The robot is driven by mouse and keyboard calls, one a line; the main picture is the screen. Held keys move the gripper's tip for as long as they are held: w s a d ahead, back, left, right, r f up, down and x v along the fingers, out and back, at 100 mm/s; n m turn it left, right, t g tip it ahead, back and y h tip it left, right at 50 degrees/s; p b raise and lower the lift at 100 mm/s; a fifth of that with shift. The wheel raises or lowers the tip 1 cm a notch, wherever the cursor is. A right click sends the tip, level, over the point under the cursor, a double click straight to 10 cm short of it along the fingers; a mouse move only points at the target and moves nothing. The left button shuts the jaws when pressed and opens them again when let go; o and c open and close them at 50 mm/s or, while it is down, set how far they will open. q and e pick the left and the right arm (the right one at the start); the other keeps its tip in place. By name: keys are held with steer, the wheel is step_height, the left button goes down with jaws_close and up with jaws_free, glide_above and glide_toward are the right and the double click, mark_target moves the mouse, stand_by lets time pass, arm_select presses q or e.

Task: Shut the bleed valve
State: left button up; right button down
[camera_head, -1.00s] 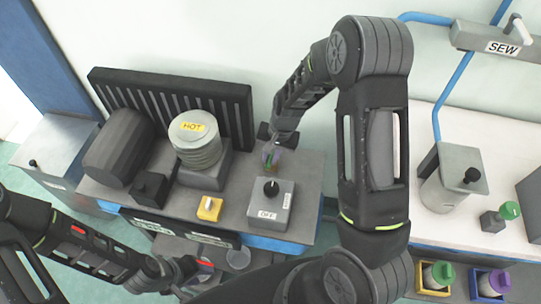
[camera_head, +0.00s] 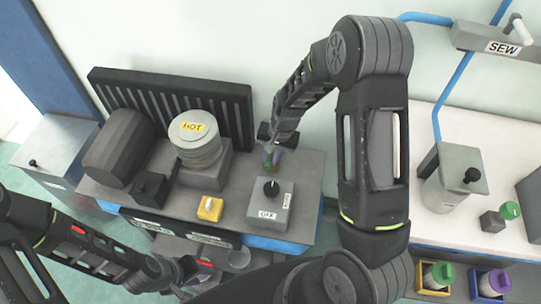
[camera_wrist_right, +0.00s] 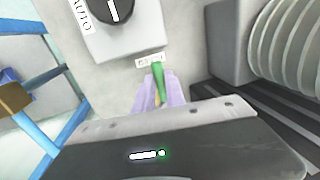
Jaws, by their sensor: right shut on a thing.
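The bleed valve shows as a green lever (camera_wrist_right: 158,82) in the right wrist view, beside a small label (camera_wrist_right: 150,61) too blurred to read. In the head view the lever (camera_head: 268,161) is small, at the back of the grey bench, behind the OFF box. My right gripper (camera_head: 271,157) reaches down over it from behind. Its pale purple fingers (camera_wrist_right: 160,98) are shut on the green lever, one on each side. The lever's lower part is hidden by the gripper. My left gripper (camera_head: 192,272) is low at the bench's front, away from the valve; its fingers are unclear.
A box with a black knob marked OFF (camera_head: 270,205) stands just in front of the valve. A ribbed boiler marked HOT (camera_head: 196,145) and a black ribbed radiator (camera_head: 232,112) stand to its left. A yellow switch (camera_head: 210,208) sits near the front edge.

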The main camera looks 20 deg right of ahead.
steer(key=shift+d, duration=0.1)
stand_by(0.5)
steer(key=shift+s+d+f+n+b, duration=0.1)
steer(key=shift+d+n+b, duration=0.1)
steer(key=shift+n+b, duration=0.5)
steer(key=w+d+n+g+b, duration=0.2)
steer(key=d+n+b, duration=0.4)
steer(key=n, duration=1)
steer(key=shift+d+n+g+h, duration=0.15)
steer(key=shift+n+g+h, duration=0.2)
steer(key=shift+g, duration=0.25)
steer(key=c, duration=1.4)
jaws_free()
